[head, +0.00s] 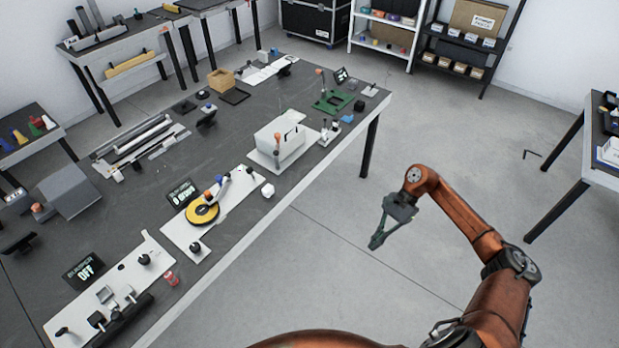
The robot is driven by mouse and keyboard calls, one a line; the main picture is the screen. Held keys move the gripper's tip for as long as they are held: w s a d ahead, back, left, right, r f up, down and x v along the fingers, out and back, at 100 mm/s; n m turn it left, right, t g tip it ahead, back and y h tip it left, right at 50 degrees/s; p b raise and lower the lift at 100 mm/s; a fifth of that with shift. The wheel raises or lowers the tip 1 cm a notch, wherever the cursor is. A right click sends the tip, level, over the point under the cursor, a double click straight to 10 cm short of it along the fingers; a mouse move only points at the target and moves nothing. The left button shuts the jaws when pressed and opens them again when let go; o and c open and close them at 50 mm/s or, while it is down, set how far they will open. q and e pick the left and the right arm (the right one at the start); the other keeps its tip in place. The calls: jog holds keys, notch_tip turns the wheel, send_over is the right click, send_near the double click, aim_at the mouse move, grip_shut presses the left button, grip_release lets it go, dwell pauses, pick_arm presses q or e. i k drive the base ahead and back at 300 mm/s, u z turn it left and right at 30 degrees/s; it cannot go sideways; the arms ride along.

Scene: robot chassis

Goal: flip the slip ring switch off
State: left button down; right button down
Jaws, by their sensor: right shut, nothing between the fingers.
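A dark display (84,268) at the lower left reads OFF; its smaller top line is too blurred to read. Beside it a white plate (75,308) carries black knobs, small blocks and a dark cylinder. Another white plate (176,228) carries a yellow disc (202,212) with a dark centre, an arm with coloured tips and a black knob (196,247). I cannot tell for sure which part is the slip ring switch. My right gripper (373,246) is shut and empty, over the floor right of the bench, touching nothing. My left gripper is out of view.
Shelves (385,30) stand at the back, another table (603,165) at right. The floor between is open.

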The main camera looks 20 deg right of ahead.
aim_at(249, 170)
jog(key=z, duration=1.65)
jog(key=i, duration=3.15)
jog(key=u, duration=2.8)
jog(key=i, duration=0.7)
jog(key=u, duration=0.05)
